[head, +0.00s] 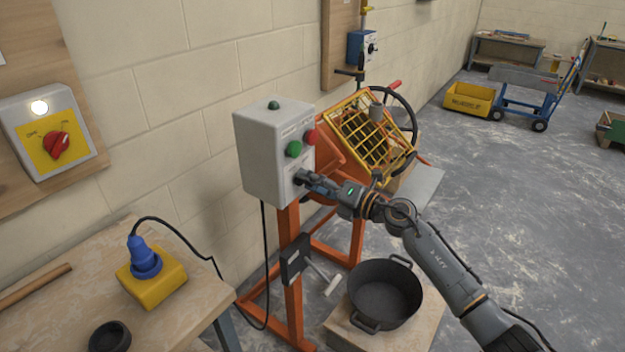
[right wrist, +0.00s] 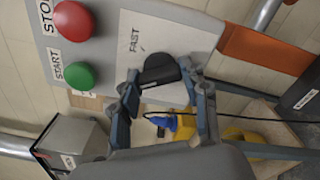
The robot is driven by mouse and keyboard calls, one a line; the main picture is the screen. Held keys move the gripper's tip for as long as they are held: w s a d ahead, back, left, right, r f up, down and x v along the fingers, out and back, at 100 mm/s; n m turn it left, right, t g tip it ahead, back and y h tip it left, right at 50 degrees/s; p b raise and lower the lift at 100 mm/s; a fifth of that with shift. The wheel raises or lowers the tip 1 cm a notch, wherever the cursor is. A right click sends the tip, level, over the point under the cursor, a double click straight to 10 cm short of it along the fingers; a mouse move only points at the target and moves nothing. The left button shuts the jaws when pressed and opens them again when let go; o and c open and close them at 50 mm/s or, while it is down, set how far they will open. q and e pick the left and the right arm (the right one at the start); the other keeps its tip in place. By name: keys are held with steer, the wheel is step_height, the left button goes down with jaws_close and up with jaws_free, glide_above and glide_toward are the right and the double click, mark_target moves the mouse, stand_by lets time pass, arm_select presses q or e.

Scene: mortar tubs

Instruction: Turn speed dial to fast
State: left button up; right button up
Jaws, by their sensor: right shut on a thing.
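The speed dial (right wrist: 160,70) is a black knob on the front of the grey control box (head: 262,150). In the right wrist view the word FAST shows on the panel beside it. My right gripper (head: 305,178) reaches the lower front of the box, and its fingers are shut on the dial. In the right wrist view the fingers (right wrist: 163,85) lie on either side of the knob. In the head view the gripper hides most of the dial. I cannot read which mark the dial points to. My left gripper is not in view.
A green start button (head: 294,149) and red stop button (head: 310,136) sit above the dial. The orange mixer (head: 350,150) with its yellow grid stands behind. A black tub (head: 385,294) stands below my right arm. A wooden bench (head: 190,308) is at left.

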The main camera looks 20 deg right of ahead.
steer(key=shift+m+p, duration=5.6)
steer(key=shift+m, duration=0.9)
steer(key=shift+f, duration=0.1)
steer(key=o, duration=1.2)
steer(key=shift+c, duration=0.2)
